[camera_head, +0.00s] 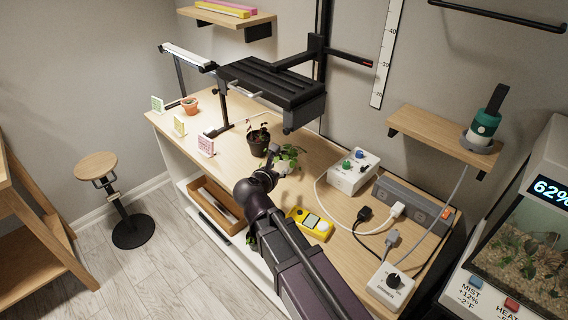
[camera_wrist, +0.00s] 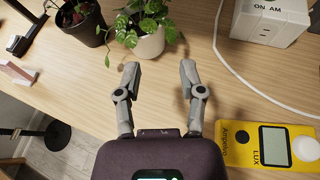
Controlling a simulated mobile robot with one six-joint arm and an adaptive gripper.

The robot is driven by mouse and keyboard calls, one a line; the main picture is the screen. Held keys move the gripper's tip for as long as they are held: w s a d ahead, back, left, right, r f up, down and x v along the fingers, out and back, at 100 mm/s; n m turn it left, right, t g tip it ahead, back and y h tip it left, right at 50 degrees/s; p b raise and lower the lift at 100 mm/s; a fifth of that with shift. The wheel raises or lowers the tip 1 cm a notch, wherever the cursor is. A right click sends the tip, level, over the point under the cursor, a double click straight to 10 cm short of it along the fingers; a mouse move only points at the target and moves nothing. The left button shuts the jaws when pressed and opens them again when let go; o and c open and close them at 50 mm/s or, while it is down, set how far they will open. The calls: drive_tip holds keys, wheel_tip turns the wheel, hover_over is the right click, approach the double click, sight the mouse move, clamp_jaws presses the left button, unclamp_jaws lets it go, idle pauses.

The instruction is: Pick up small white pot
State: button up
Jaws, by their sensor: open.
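The small white pot (camera_wrist: 149,43) holds a leafy green plant and stands upright on the wooden bench. It shows at the top middle of the wrist view, just beyond my gripper. In the head view the white pot (camera_head: 284,168) is partly hidden by its leaves, beyond the end of my arm. My gripper (camera_wrist: 153,68) is open and empty, with its fingers spread apart and pointing towards the pot. In the head view my gripper (camera_head: 268,178) is small and dark, close to the pot's near side.
A black pot (camera_wrist: 83,25) with a plant stands left of the white pot. A yellow lux meter (camera_wrist: 262,135) lies to the right. A white control box (camera_wrist: 268,20) and its cable (camera_wrist: 222,70) are at the right. Bare bench lies between gripper and pot.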

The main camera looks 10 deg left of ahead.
drive_tip(key=b, duration=0.3)
approach(293, 158)
drive_tip(key=x, duration=0.4)
drive_tip(key=shift+w+a+f, duration=0.1)
drive_tip(key=shift+a, duration=0.1)
drive_tip(key=shift+w+d+f, duration=0.15)
drive_tip(key=shift+w, duration=0.4)
drive_tip(key=shift+b+x, duration=1.2)
drive_tip(key=shift+x, duration=1.4)
drive_tip(key=shift+d, duration=0.1)
drive_tip(key=shift+s, duration=0.1)
clamp_jaws()
